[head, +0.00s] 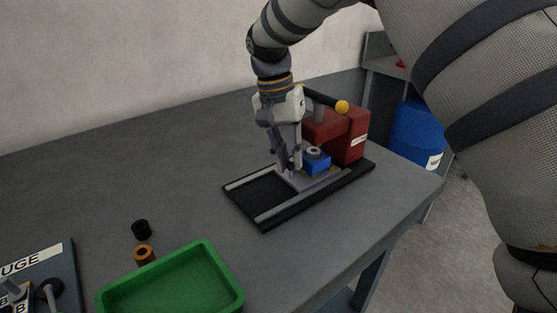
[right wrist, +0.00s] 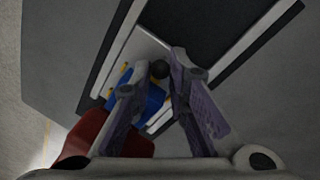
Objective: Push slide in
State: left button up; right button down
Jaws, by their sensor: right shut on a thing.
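The slide (head: 290,182) is a light grey plate on a black base with two pale rails (head: 262,215). It sits toward the right end of the rails, close to the red press (head: 350,135). A blue block (head: 318,163) with a grey ring on top stands on the slide. My right gripper (head: 291,170) points down at the slide's left edge. In the right wrist view its fingers (right wrist: 160,78) close on a small dark knob (right wrist: 160,69) at the edge of the pale slide plate (right wrist: 143,50). My left gripper is in neither view.
The red press has a lever with a yellow ball (head: 341,107). A green tray (head: 238,270) stands at the front, with a black ring (head: 141,229) and a copper coil (head: 144,254) beside it. A gauge board (head: 62,262) is at far left. The table's right edge is near the base.

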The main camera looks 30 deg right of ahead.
jog(key=shift+d, duration=0.45)
jog(key=c, duration=1.5)
grip_release()
jog(key=shift+d, duration=0.1)
jog(key=shift+c, duration=0.2)
notch_tip(320, 180, up, 12)
jog(key=w+a, duration=0.1)
jog(key=shift+w+a, duration=0.3)
jog(key=shift+w, duration=0.1)
jog(key=shift+f, duration=0.1)
